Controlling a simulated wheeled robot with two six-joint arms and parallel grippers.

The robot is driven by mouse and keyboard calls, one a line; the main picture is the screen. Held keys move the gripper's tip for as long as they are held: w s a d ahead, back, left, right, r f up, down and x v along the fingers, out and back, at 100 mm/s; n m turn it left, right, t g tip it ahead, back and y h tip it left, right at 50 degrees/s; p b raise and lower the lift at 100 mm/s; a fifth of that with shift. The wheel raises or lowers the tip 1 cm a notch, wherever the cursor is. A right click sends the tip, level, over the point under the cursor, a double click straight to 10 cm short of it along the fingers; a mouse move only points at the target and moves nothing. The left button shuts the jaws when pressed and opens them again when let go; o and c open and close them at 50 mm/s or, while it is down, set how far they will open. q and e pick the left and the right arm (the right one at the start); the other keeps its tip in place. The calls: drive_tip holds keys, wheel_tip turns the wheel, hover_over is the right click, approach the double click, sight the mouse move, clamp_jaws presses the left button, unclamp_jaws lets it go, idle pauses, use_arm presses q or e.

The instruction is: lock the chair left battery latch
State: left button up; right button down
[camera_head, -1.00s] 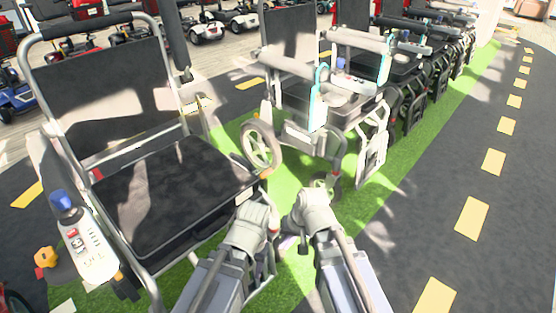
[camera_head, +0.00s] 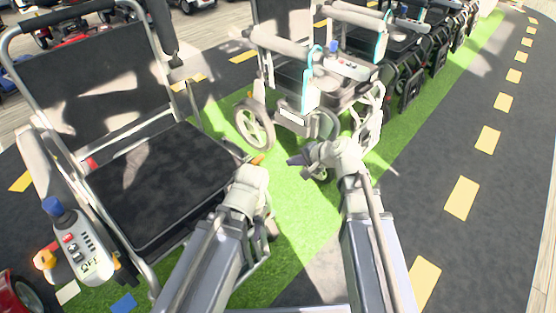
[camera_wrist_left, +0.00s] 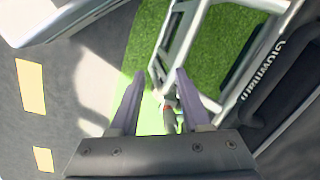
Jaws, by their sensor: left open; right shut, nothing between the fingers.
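The near chair (camera_head: 150,185) is a wheelchair with a black seat and grey tube frame, at the left of the head view. My left gripper (camera_head: 250,188) is beside its front right side, with its fingers hidden there. In the left wrist view, my left gripper (camera_wrist_left: 160,76) is open, its fingers apart over the chair's silver frame (camera_wrist_left: 178,42). A small grey part with a red spot (camera_wrist_left: 170,112) shows between the fingers; I cannot tell whether it is the battery latch. My right gripper (camera_head: 300,160) is shut and empty, over the grass right of the chair.
A second wheelchair (camera_head: 320,100) stands behind my right gripper, with more in a row beyond. A joystick controller (camera_head: 80,245) is on the near chair's left armrest. Green turf (camera_head: 290,215) lies between my arms. The dark road (camera_head: 430,170) at the right is clear.

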sight(262, 160)
use_arm(q)
wheel_tip(262, 160, down, 6)
drive_tip(key=b, duration=0.6)
drive_tip(key=shift+f, duration=0.2)
use_arm(e)
drive_tip(key=shift+w+a+r+x, duration=0.25)
drive_tip(key=shift+r+x, duration=0.1)
drive_tip(key=shift+x, duration=1.7)
drive_tip(key=shift+w+a+r+x, duration=0.25)
drive_tip(key=shift+r+x, duration=0.1)
drive_tip(key=shift+x, duration=1.7)
drive_tip(key=shift+w+a+r+x, duration=0.2)
drive_tip(key=shift+r+x, duration=0.15)
drive_tip(key=shift+x, duration=1.75)
drive_tip(key=shift+d, duration=0.1)
